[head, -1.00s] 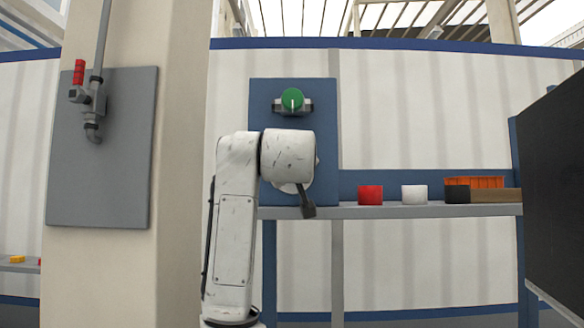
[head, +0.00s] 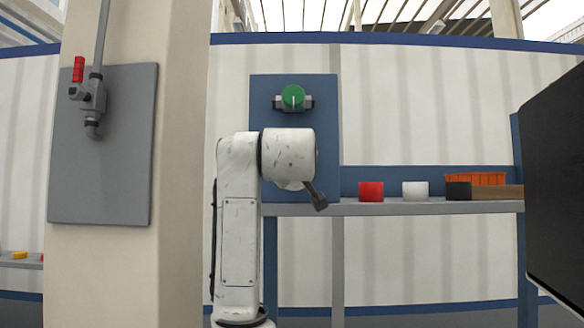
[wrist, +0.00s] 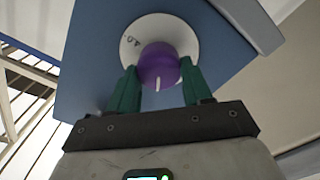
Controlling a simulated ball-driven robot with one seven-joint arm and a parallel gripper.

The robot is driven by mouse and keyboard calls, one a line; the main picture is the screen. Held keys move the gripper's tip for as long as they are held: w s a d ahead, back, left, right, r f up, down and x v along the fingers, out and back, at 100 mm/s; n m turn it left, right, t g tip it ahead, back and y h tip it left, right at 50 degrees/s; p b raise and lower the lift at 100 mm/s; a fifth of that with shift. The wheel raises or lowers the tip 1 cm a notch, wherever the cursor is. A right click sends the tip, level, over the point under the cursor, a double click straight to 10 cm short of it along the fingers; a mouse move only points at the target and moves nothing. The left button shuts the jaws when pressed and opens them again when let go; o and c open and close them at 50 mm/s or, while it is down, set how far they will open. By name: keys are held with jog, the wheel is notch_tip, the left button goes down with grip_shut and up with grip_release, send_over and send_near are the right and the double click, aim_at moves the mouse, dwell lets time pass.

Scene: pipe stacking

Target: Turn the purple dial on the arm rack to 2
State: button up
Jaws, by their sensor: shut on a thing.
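The purple dial (wrist: 158,66) shows in the wrist view, in front of a round white plate (wrist: 130,45) on a blue panel (wrist: 88,75). A short white line on the dial points down toward my gripper in that picture. My gripper (wrist: 159,78) has its two green fingers on either side of the dial and is shut on it. A small dark mark shows on the white plate's upper left; I cannot read it. In the head view the purple dial is hidden, and a dark part (head: 317,197) sticks out below my white arm.
A green dial (head: 292,97) sits on a blue panel (head: 265,92) behind my arm. A shelf (head: 420,207) holds a red cup (head: 370,191), a white cup (head: 415,191) and an orange bin (head: 475,179). A pillar (head: 180,180) with a red-handled valve (head: 78,70) stands left, a dark panel (head: 560,190) right.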

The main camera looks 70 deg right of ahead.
jog(key=o, duration=1)
jog(key=shift+o, duration=0.2)
jog(key=b+v, duration=0.3)
jog(key=v, duration=0.7)
jog(key=shift+a, duration=0.35)
jog(key=shift+s, duration=0.1)
